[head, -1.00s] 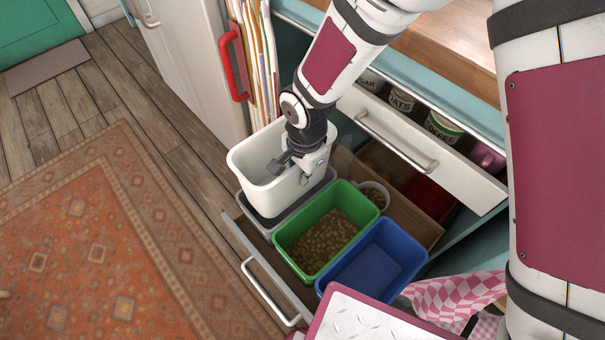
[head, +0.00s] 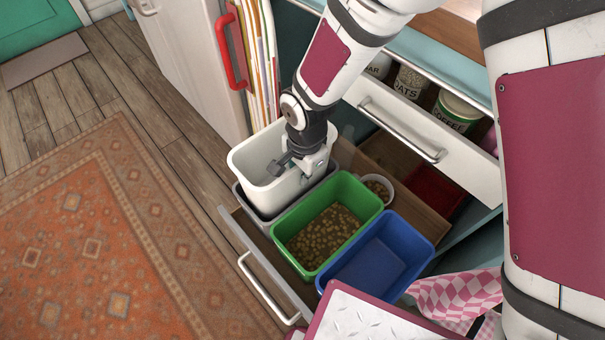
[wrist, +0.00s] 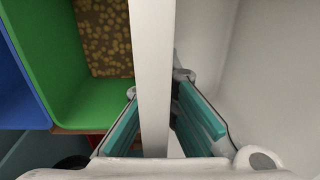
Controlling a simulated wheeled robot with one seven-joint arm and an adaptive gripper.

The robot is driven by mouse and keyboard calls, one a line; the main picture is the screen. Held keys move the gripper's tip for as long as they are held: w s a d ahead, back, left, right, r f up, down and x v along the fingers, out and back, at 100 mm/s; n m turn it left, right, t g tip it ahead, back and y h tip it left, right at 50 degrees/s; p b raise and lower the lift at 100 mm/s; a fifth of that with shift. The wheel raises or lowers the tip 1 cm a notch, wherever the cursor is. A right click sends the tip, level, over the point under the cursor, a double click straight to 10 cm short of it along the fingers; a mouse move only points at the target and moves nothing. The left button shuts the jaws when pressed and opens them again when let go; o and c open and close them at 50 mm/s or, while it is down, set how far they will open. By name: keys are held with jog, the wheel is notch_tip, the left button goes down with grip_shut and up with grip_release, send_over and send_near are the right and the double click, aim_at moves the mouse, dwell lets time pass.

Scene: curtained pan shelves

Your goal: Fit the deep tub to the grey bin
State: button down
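The deep tub (head: 262,170) is white and roughly upright in the head view. It stands at the grey bin (head: 298,210), with its lower part inside or just over that bin's rim; the exact depth is hidden. My gripper (head: 300,163) reaches down at the tub's right wall. In the wrist view my gripper (wrist: 157,115) has one teal-padded finger on each side of the tub's pale wall (wrist: 153,60) and is shut on it. The tub's bottom is hidden.
A green bin (head: 366,191) with brown pellets sits right of the grey bin, then an empty blue bin (head: 400,225). A small bowl (head: 385,182) lies behind them. The upper drawer (head: 440,135) hangs partly open above. Rug-covered floor is free at left.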

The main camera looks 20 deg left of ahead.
jog(key=shift+f, duration=0.3)
jog(key=c, duration=2.3)
grip_release()
jog(key=o, duration=0.6)
jog(key=r, duration=1.2)
jog(key=shift+s+d, duration=0.15)
jog(key=shift+d, duration=0.1)
jog(key=shift+s, duration=0.1)
